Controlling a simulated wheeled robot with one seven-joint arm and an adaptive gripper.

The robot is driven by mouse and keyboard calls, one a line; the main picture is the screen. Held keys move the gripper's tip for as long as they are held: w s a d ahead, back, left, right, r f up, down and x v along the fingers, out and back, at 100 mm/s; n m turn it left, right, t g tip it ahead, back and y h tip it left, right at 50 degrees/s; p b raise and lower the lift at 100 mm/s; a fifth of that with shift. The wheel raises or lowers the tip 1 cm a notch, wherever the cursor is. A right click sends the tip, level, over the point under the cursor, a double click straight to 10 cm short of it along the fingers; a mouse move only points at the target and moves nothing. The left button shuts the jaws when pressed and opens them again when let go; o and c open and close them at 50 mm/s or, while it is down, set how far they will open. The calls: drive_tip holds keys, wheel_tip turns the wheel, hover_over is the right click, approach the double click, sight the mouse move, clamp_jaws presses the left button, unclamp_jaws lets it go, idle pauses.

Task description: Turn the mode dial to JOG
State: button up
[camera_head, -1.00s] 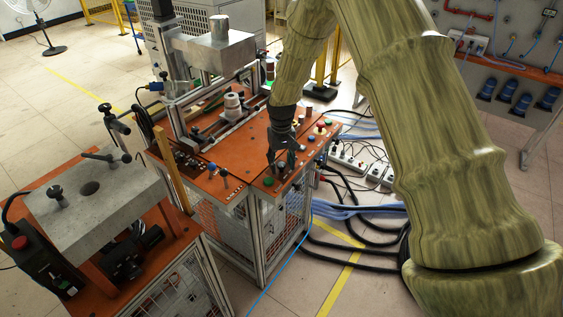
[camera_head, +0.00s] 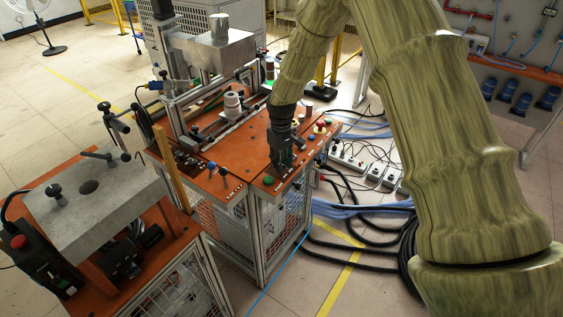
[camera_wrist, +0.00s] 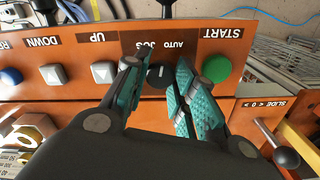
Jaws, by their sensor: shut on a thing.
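The mode dial (camera_wrist: 158,76) is a small black knob with a pale pointer mark, on the orange panel under the JOG and AUTO labels, which appear upside down in the wrist view. The pointer looks nearly upright in the picture; which label it marks is hard to tell. My gripper (camera_wrist: 160,88) is shut on the dial, its teal ribbed fingers on either side of it. In the head view my gripper (camera_head: 281,165) points down at the panel's front edge and hides the dial.
The green START button (camera_wrist: 216,68) is close beside the right finger. White UP (camera_wrist: 104,73) and DOWN (camera_wrist: 52,75) buttons lie to the left. A black-knobbed SLIDE lever (camera_wrist: 286,158) is at lower right. Cables (camera_head: 360,220) lie on the floor beside the machine.

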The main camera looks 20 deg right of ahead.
drive_tip(key=n, duration=0.3)
drive_tip(key=shift+n, duration=0.3)
drive_tip(key=n, duration=0.4)
drive_tip(key=shift+n, duration=0.3)
drive_tip(key=o, duration=1)
drive_tip(key=shift+o, duration=0.2)
wheel_tip(320, 180, up, 12)
